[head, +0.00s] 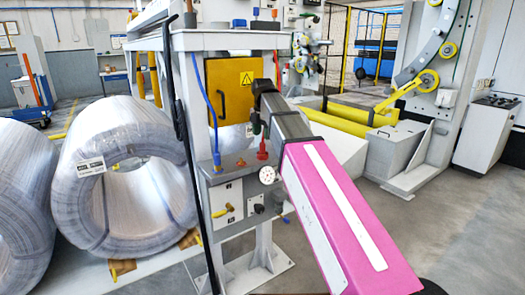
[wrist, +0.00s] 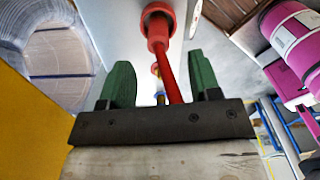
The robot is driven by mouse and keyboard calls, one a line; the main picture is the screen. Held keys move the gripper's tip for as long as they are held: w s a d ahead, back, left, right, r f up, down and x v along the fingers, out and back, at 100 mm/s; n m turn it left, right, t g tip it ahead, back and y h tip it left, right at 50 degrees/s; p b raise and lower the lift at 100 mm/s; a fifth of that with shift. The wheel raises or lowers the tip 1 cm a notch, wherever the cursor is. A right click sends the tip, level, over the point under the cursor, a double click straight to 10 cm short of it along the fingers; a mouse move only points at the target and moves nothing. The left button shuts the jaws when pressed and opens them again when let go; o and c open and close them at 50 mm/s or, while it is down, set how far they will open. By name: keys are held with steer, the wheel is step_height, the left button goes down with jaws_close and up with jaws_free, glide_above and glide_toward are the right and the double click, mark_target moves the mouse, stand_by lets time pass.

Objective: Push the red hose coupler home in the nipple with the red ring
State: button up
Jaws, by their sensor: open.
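The red hose coupler (head: 262,152) stands upright at the top of the grey valve box in the head view. In the wrist view the red coupler (wrist: 158,30) is beyond the fingertips, and its thin red hose (wrist: 171,78) runs back between them. My gripper (head: 260,126) is just above the coupler, pointing down. Its two green fingers (wrist: 162,75) are apart in the wrist view, one on each side of the red hose, with gaps showing. The nipple with the red ring is not clearly visible, and I cannot tell how deep the coupler sits.
The grey valve box (head: 226,192) carries a pressure gauge (head: 267,174) and a yellow-handled valve (head: 223,211). A blue hose (head: 207,100) ends on its top, left of the red coupler. A wrapped coil (head: 75,200) stands to the left. A yellow panel (head: 229,106) is behind.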

mark_target(262, 143)
steer(key=shift+w+f, duration=0.1)
steer(key=shift+f, duration=2.6)
steer(key=c, duration=1)
